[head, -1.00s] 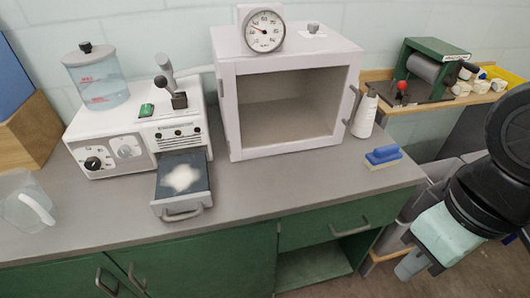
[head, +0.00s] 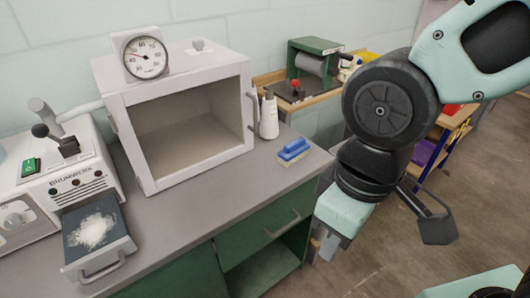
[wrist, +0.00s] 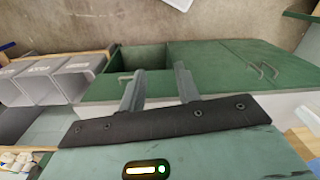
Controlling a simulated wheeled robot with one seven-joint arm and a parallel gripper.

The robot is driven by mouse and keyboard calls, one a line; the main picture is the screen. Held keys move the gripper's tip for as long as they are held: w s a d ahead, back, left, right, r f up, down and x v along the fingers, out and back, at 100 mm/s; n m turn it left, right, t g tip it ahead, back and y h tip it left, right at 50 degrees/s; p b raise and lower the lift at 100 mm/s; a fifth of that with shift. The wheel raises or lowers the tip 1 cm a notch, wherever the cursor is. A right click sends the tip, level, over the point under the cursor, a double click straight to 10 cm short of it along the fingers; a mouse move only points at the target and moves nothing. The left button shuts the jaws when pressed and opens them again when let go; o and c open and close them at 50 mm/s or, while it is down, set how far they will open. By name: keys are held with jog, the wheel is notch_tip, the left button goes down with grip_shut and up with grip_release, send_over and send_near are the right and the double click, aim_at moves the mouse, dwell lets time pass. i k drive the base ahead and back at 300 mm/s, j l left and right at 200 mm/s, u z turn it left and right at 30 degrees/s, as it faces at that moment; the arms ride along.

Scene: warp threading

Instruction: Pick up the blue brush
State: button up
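The blue brush (head: 294,150) lies on the grey counter (head: 215,205) near its right end, blue handle up and pale bristles down. It does not show clearly in the wrist view. My gripper (wrist: 158,85) is open, with its two fingers apart and nothing between them. In the head view it hangs to the right of the counter's end, lower than the brush and apart from it. My arm partly hides it there.
A white oven-like box (head: 185,130) with a dial stands left of the brush, and a white bottle (head: 269,117) stands behind it. A drawer of white powder (head: 92,232) sticks out at left. A green-framed roller machine (head: 312,65) stands beyond. Green cabinets (wrist: 215,62) lie below.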

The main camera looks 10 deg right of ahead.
aim_at(294, 150)
jog(key=i+l+z, duration=0.2)
jog(key=i, duration=0.7)
jog(key=j, duration=0.1)
